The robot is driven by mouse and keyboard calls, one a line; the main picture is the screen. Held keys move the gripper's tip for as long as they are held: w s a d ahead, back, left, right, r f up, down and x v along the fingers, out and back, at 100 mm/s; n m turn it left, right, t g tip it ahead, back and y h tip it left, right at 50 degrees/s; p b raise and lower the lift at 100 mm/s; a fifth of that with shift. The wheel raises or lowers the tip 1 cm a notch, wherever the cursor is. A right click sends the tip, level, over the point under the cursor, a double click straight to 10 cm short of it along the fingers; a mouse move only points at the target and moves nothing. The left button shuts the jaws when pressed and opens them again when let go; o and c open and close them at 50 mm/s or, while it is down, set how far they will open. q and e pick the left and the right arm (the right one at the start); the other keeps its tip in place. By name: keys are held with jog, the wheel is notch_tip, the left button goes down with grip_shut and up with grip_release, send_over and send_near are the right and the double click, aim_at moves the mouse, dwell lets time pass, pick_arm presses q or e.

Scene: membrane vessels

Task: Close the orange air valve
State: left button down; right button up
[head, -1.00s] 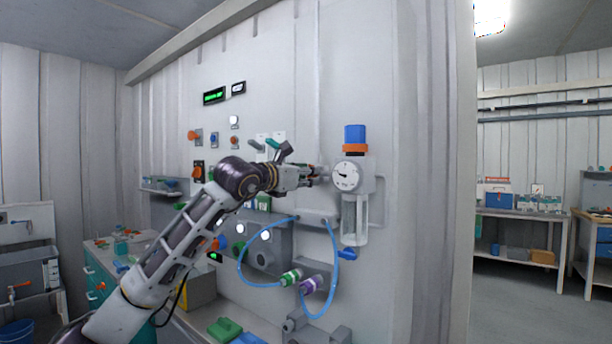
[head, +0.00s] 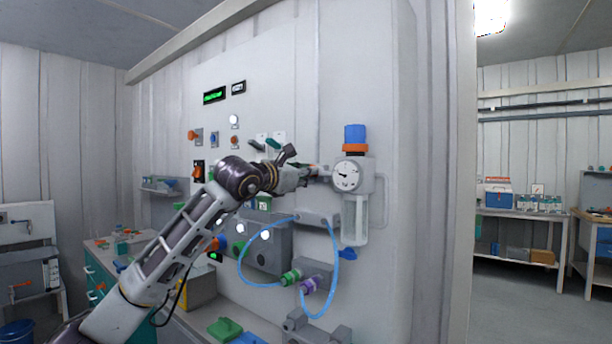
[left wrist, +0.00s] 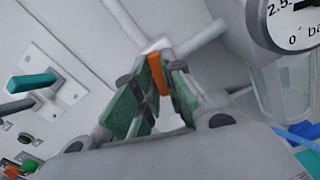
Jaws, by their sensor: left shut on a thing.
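The orange air valve handle (left wrist: 159,73) shows in the left wrist view between the green-padded fingers of my left gripper (left wrist: 158,78). The gripper is shut on it. The handle sits at a pale pipe (left wrist: 200,38) that leads to the round pressure gauge (left wrist: 295,22). In the head view my left gripper (head: 314,171) reaches the wall panel just left of the gauge (head: 347,176) and hides the valve there. How far the handle is turned cannot be told. My right gripper is not in view.
The regulator has a blue cap (head: 355,134) and a clear bowl (head: 355,218). A bench with a green block (head: 225,328) lies below.

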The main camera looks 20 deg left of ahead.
pick_arm(q)
jog(key=m+p, duration=0.1)
jog(key=m, duration=1.3)
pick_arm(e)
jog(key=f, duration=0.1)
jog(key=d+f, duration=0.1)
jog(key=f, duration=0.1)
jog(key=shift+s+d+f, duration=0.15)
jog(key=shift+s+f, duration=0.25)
pick_arm(q)
jog(key=shift+f, duration=0.1)
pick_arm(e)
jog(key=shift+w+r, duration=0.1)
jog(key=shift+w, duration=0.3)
pick_arm(q)
jog(key=c, duration=1.6)
grip_release()
jog(key=shift+c, duration=0.2)
jog(key=shift+o, duration=0.7)
jog(key=v, duration=1.2)
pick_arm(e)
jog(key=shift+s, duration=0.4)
